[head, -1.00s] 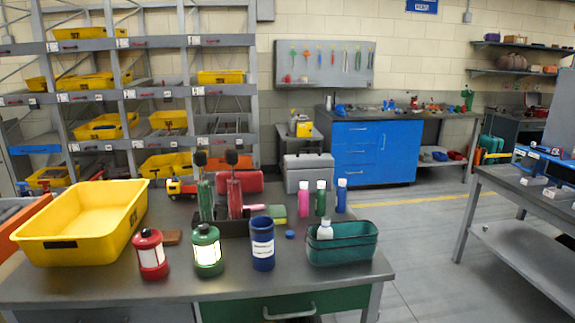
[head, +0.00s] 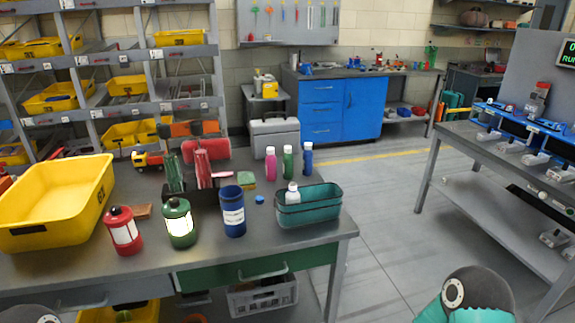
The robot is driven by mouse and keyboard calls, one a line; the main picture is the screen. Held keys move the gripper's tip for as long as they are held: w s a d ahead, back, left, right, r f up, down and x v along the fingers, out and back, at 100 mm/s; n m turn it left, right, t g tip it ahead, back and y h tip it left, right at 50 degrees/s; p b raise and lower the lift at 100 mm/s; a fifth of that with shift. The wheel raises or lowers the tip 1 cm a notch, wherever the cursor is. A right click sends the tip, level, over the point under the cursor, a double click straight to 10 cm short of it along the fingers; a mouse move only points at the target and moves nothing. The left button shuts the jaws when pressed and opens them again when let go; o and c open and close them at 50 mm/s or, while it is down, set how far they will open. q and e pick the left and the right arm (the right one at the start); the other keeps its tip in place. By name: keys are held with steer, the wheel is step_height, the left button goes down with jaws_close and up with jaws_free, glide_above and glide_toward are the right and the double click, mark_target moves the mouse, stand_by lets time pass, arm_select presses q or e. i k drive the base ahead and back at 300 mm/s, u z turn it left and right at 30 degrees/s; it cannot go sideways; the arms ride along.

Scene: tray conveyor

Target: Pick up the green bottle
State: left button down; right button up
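The green bottle (head: 288,163) stands upright at the back right of the near workbench, with a pale cap. It is between a pink bottle (head: 271,163) on its left and a blue bottle (head: 307,159) on its right, with small gaps. The teal bin (head: 322,212) stands in front of it, with a white-capped bottle (head: 293,195) inside. Neither of my grippers is in view; only rounded parts of what seem to be my own arms show along the bottom edge.
A yellow bin (head: 85,217) is at left. A dark caddy (head: 207,197) holds tools. The floor right of the bench is clear.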

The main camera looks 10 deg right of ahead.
mark_target(288, 157)
steer(key=z, duration=0.2)
steer(key=k, duration=0.5)
steer(key=z, duration=1)
steer(key=i, duration=5.45)
steer(key=u, duration=1.65)
